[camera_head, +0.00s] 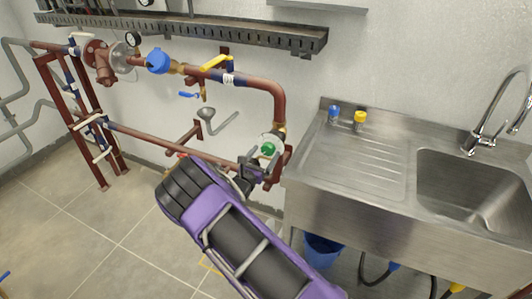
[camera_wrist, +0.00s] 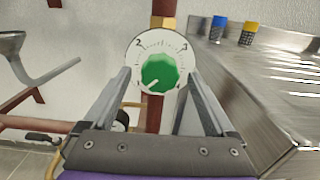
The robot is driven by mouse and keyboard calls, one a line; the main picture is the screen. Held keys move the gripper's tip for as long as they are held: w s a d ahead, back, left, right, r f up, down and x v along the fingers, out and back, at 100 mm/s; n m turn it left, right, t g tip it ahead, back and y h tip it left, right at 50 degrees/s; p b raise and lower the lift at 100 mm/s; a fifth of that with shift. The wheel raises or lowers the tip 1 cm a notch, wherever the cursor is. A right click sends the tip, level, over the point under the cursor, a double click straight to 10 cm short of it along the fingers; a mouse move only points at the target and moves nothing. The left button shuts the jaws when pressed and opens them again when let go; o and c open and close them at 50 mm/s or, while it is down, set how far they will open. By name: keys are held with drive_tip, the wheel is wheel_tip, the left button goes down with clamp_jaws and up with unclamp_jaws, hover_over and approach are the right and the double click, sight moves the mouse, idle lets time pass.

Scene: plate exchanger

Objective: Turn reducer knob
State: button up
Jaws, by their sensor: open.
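The reducer knob (camera_head: 268,149) is green and sits on the pipe below the bend, left of the sink. In the wrist view the green knob (camera_wrist: 160,74) is faceted, with a white pointer mark toward the lower left, in the middle of a round white dial (camera_wrist: 134,50) with printed numbers and tick marks. My gripper (camera_wrist: 158,84) is open in the wrist view, its two fingers pointing toward the dial, one at each side of the knob. Whether the fingertips touch the knob or dial cannot be told. In the head view my arm partly covers the pipe near the knob.
A steel sink (camera_head: 365,150) stands close to the right, with a blue cap (camera_head: 334,113) and a yellow cap (camera_head: 360,118) on its top. Red-brown pipes (camera_head: 160,138) run left along the wall. A funnel (camera_head: 207,114) hangs left of the knob. A blue bucket (camera_head: 322,250) stands under the sink.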

drive_tip(key=shift+w+d, duration=0.2)
drive_tip(key=shift+w, duration=0.4)
drive_tip(key=c, duration=1.4)
